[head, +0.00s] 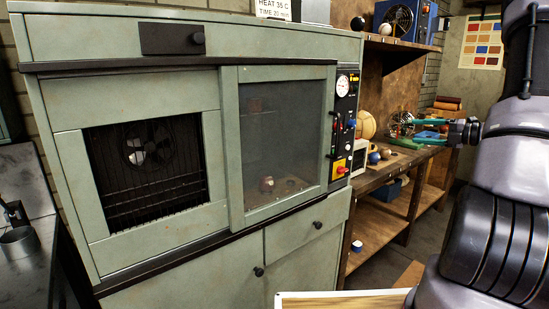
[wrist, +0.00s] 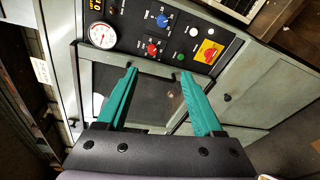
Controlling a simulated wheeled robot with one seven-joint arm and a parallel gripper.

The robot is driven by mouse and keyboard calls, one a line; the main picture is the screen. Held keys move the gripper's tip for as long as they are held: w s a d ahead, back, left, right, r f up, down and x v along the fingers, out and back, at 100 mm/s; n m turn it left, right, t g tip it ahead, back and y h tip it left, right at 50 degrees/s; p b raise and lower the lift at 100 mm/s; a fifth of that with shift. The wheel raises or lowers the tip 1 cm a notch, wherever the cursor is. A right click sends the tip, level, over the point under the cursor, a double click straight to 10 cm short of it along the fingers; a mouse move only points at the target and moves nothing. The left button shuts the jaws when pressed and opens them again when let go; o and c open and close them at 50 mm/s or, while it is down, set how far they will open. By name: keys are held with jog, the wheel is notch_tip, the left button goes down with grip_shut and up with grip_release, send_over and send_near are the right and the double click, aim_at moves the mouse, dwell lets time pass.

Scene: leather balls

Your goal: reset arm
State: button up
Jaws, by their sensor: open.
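My gripper (head: 410,131) is at the right of the head view, with its two teal fingers pointing left, toward the cabinet's control panel side. In the wrist view my gripper (wrist: 158,72) shows its fingers spread apart with nothing between them. The green-grey cabinet (head: 190,250) and its control panel (head: 343,125) lie beyond the fingertips; the panel (wrist: 170,30) also shows at the top of the wrist view. My arm fills the right edge of the head view.
The cabinet's glass door (head: 285,130) is in its frame, with a small ball (head: 267,184) visible behind it. A wooden workbench (head: 400,170) with balls and tools stands behind the gripper. A pale-edged board or box (head: 340,299) is at the bottom.

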jog(key=s+a+r+n+g+h, duration=0.2)
jog(key=s+a+r+n+g, duration=0.25)
jog(key=s+a+n, duration=0.4)
jog(key=s+a+r+n+g+h, duration=0.1)
jog(key=s+a+r+n+g, duration=0.3)
jog(key=a+n, duration=0.65)
jog(key=s+a+r+n+t+h, duration=0.2)
jog(key=s+n+h, duration=0.1)
jog(key=s+n, duration=0.5)
jog(key=s+a+r+n+t+h, duration=0.2)
jog(key=s+n+h, duration=0.2)
jog(key=s+n, duration=0.3)
jog(key=n, duration=0.4)
jog(key=shift+s+r, duration=0.4)
jog(key=shift+w+d, duration=0.1)
